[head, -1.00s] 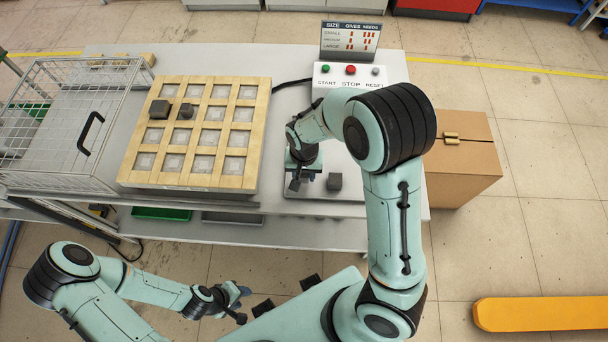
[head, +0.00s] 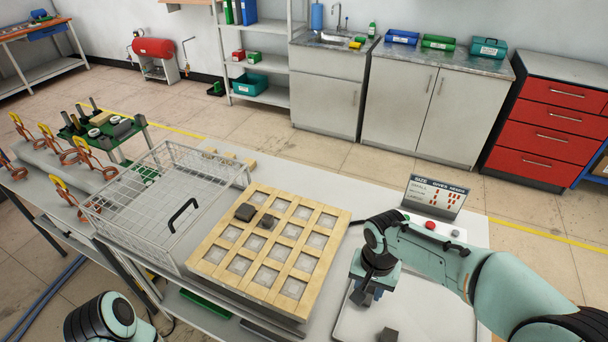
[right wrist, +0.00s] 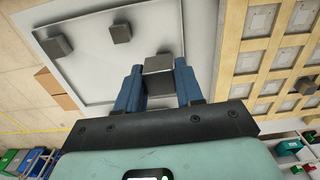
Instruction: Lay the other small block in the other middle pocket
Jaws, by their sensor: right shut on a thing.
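My right gripper (head: 362,296) is over the pale tray (head: 440,318), fingers downward. In the right wrist view it (right wrist: 158,82) is shut on a small grey block (right wrist: 158,64). Two other grey blocks, a larger one (right wrist: 57,47) and a smaller one (right wrist: 121,33), lie on the tray in that view; one grey block (head: 388,335) shows at the bottom edge of the head view. The wooden pocket grid (head: 322,262) holds a larger dark block (head: 245,212) and a smaller one (head: 267,221) in neighbouring far-left pockets; its other visible pockets look free of blocks. My left gripper is not in view.
A wire basket (head: 135,205) with a black handle stands left of the grid. Behind the tray are a size sign (head: 436,196) and a control box with a red button (head: 431,225). Small wooden pieces (head: 232,160) lie behind the grid.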

